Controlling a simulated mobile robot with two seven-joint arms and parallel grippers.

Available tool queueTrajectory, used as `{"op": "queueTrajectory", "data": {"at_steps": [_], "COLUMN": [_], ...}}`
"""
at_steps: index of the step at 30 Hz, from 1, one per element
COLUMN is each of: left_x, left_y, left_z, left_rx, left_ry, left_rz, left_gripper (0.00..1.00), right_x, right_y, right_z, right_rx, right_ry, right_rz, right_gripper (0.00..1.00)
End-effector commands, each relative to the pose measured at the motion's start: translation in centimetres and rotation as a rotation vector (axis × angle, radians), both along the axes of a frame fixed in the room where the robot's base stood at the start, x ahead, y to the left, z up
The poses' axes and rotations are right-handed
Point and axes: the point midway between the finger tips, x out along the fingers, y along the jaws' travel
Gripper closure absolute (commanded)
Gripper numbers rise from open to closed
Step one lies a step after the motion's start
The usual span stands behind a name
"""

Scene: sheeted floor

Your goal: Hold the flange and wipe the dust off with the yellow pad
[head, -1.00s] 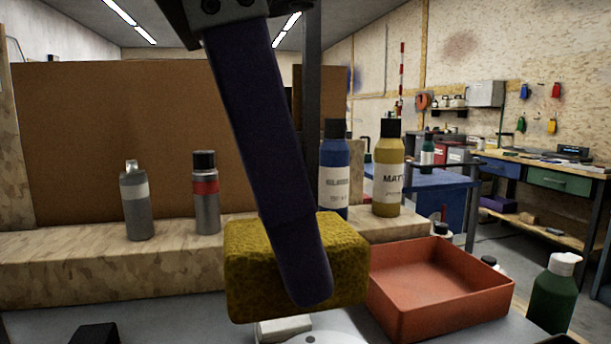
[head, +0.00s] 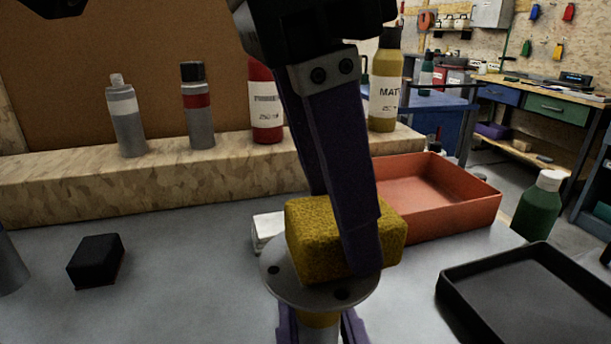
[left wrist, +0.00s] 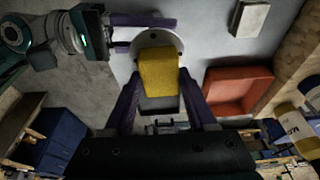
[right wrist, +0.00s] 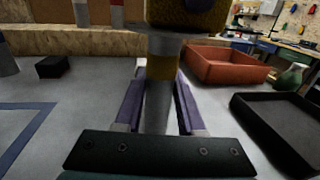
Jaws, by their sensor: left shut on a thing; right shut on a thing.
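The yellow pad (head: 315,250) is gripped by my left gripper (head: 350,245), whose near finger crosses its front in the head view. The pad lies on the top face of the flange (head: 285,285), a grey disc with holes, and appears to touch it. In the left wrist view the pad (left wrist: 158,72) sits between the fingers over part of the disc (left wrist: 172,40). My right gripper (head: 319,326) is shut on the flange's neck from below; the right wrist view shows the neck (right wrist: 160,85) upright between its fingers. Dust cannot be made out; the pad hides much of the disc.
An orange tray (head: 440,205) stands behind and right, a black tray (head: 530,300) at the right front. A white block (head: 265,230) is just behind the flange. A black block (head: 95,260) lies left. Several bottles stand on the rear ledge (head: 60,180). Table left of the flange is mostly clear.

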Motion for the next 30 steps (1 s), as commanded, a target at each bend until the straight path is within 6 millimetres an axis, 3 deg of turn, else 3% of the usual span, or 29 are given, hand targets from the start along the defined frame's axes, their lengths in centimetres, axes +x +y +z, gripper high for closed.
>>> {"op": "queueTrajectory", "data": {"at_steps": [2, 16, 20, 30], "left_x": [0.2, -1.3, -1.2, -1.3], "left_y": [-0.7, 3.3, 3.1, 3.1], "left_z": [-0.1, 0.0, 2.3, 5.3], "left_rx": [0.001, 0.004, 0.001, 0.0], "left_ry": [0.001, 0.001, -0.005, -0.001], "left_rz": [-0.001, 0.001, 0.0, -0.001], "left_gripper": [0.96, 0.96, 0.96, 0.96], "right_x": [0.0, 0.0, 0.0, 0.0], "right_y": [0.0, 0.0, 0.0, 0.0], "right_z": [0.0, 0.0, 0.0, 0.0], "right_rx": [0.0, 0.001, 0.001, 0.0], "right_ry": [0.0, 0.0, 0.0, 0.0], "right_rz": [0.001, 0.0, 0.0, 0.0], "right_gripper": [1.0, 1.0, 1.0, 1.0]}}
